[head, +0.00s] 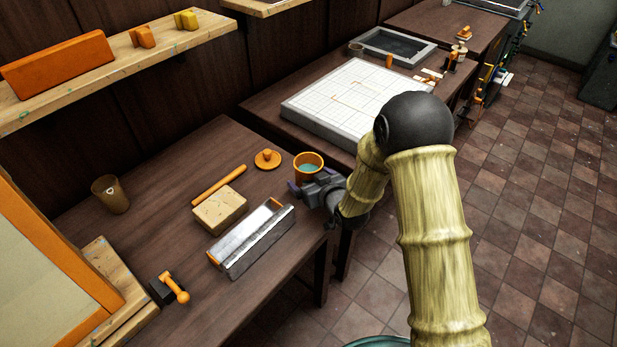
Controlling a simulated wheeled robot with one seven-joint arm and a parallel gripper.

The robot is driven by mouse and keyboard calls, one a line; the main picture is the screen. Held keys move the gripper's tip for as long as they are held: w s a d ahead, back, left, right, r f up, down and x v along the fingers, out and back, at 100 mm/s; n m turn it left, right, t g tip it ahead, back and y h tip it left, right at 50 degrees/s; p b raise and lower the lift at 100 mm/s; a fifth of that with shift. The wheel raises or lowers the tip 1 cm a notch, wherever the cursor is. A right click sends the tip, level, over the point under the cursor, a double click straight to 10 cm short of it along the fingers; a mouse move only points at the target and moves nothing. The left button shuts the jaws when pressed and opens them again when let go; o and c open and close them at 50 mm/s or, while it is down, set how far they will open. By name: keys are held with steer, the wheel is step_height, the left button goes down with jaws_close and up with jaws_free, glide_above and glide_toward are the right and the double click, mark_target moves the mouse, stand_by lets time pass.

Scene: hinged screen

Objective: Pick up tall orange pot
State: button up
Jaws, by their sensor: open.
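The orange pot (309,159) stands upright near the right end of the dark wooden table. Its rim is orange and its inside shows teal. My gripper (307,182) is at the near right side of the pot, low against it in the picture. The gripper is open, with one finger showing left of the pot's lower part. The gripper hides the pot's lower front, and I cannot tell whether the fingers touch it.
A metal squeegee-like tray (252,243), a tan block (220,211), an orange rod (218,186) and an orange knobbed lid (267,159) lie left of the pot. A brown cup (110,195) stands farther left. A white gridded board (345,98) lies behind.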

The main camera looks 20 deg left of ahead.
steer(key=c, duration=1.3)
steer(key=shift+r, duration=0.1)
step_height(320, 180, up, 10)
steer(key=b, duration=0.1)
